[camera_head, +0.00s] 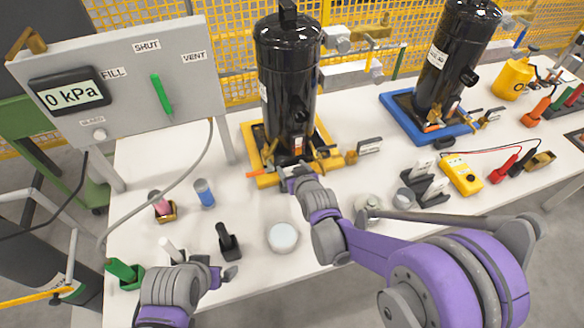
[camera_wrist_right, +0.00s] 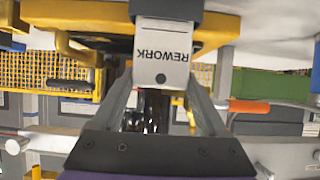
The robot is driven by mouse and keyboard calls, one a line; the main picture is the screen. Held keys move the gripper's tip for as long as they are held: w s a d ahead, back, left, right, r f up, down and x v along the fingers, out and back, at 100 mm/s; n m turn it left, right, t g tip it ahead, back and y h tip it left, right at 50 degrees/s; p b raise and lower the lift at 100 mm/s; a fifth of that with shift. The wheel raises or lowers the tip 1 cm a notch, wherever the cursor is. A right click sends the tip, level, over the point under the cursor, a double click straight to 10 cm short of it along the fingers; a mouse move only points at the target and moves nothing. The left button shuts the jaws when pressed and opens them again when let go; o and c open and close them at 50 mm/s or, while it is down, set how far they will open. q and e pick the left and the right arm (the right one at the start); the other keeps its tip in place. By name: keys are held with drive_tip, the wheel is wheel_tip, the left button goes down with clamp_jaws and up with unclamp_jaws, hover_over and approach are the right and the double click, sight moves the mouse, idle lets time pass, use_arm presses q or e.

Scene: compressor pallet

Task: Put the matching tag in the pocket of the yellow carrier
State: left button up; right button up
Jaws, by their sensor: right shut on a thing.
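The yellow carrier (camera_head: 329,141) stands on the white table with a black compressor (camera_head: 287,80) upright on it. My right gripper (camera_head: 284,180) is at the carrier's front edge. In the right wrist view its fingers (camera_wrist_right: 163,80) are shut on a white tag (camera_wrist_right: 162,55) reading REWORK, upside down in that picture. The tag's far end meets a dark piece (camera_wrist_right: 165,12) beside the yellow carrier (camera_wrist_right: 218,34); I cannot tell whether it is inside a pocket. In the head view the tag is hidden. My left gripper (camera_head: 224,275) is low at the left; its opening is unclear.
Two white tags (camera_head: 423,167) (camera_head: 438,186) stand in dark holders at the right. A blue carrier (camera_head: 400,107) bears another compressor (camera_head: 455,55). A gauge panel (camera_head: 130,80) reads 0 kPa. A round white-topped jar (camera_head: 283,236) and several small tools stand on the front table.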

drive_tip(key=shift+f+b, duration=0.45)
drive_tip(key=shift+f, duration=0.1)
drive_tip(key=o, duration=1.2)
drive_tip(key=shift+c, duration=0.8)
drive_tip(key=shift+r, duration=0.2)
drive_tip(key=shift+r+p, duration=2.4)
drive_tip(key=shift+r, duration=0.95)
drive_tip(key=s+d+r+m+g+h+p, duration=0.15)
drive_tip(key=s+d+r, duration=0.35)
drive_tip(key=s+d, duration=0.55)
drive_tip(key=s+d+m+g+h, duration=0.1)
drive_tip(key=s+d+g, duration=0.1)
drive_tip(key=s, duration=0.7)
drive_tip(key=s+d+m+g+h+p, duration=0.1)
drive_tip(key=s+d+g, duration=0.1)
drive_tip(key=s+d, duration=0.3)
drive_tip(key=s, duration=0.4)
drive_tip(key=shift+s+f+g+p, duration=0.2)
drive_tip(key=shift+s+g+p, duration=0.1)
drive_tip(key=shift+g, duration=0.05)
